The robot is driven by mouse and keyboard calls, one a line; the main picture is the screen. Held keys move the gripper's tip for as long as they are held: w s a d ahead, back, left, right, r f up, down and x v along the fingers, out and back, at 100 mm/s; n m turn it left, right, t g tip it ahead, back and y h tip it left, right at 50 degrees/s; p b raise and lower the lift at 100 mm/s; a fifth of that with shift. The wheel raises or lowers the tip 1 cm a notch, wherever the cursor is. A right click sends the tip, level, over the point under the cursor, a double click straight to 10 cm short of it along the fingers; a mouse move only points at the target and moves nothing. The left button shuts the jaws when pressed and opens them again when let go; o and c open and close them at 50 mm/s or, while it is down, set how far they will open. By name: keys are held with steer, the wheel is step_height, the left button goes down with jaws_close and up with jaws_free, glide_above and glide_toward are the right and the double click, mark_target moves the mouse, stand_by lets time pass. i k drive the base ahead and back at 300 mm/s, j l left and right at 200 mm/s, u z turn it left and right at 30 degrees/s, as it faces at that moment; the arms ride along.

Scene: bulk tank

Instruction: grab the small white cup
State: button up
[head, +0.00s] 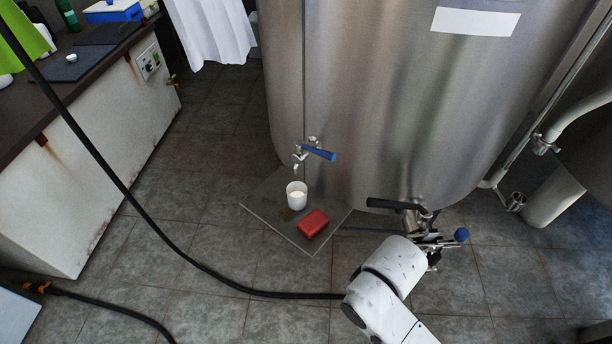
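A small white cup (297,198) stands upright on a grey slab (265,202) on the floor, below the small tap (312,152) with a blue handle. Its open top faces up and something pale shows inside. My gripper (432,243) is at the end of my white arm, to the right of the cup and lower in the picture, apart from it. It overlaps the metal fittings of the tank's outlet, so its fingers are hard to make out, and I cannot tell whether it is open or shut.
A red block (313,223) lies close to the cup on the slab. The steel tank (385,100) rises behind. A black-handled valve (398,205) is near my gripper. A black hose (190,262) crosses the floor.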

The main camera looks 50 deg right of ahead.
mark_target(296, 191)
steer(key=i+j+z, duration=0.3)
steer(key=j+z, duration=0.25)
steer(key=i+j+z, duration=0.15)
steer(key=j+z, duration=0.15)
steer(key=i+j+z, duration=0.1)
steer(key=j+z, duration=0.2)
steer(key=j, duration=0.2)
